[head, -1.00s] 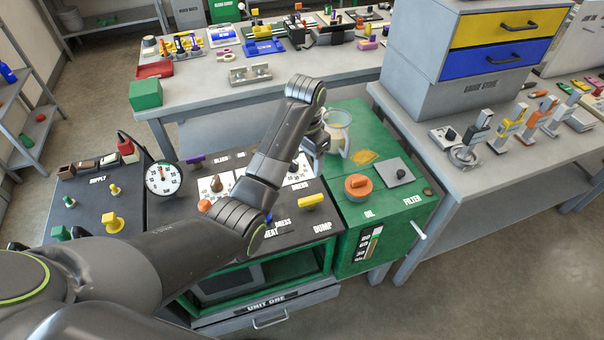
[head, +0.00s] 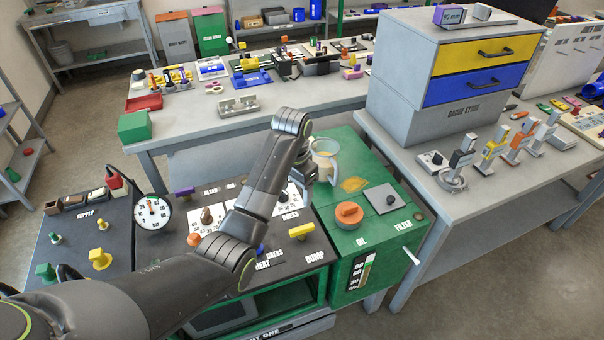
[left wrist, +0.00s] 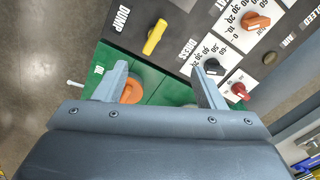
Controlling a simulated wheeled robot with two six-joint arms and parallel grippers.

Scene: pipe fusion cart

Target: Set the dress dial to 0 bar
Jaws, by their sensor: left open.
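The dress dial's white scale card (head: 292,197) shows beside my left forearm in the head view; its knob is hidden there. In the left wrist view the DRESS label stands beside a dark knob (left wrist: 212,67) on a white numbered card. The knob's exact setting is unclear. My left gripper (left wrist: 161,80) is open and empty above the cart, its right finger overlapping the dial's card in the picture. I cannot tell whether it touches. In the head view my left gripper (head: 309,168) is partly hidden behind its arm. My right gripper is out of view.
A yellow DUMP handle (left wrist: 154,37), an orange knob (left wrist: 256,22) and a red knob (left wrist: 238,90) stand around the dial. A round gauge (head: 152,212) stands at the left.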

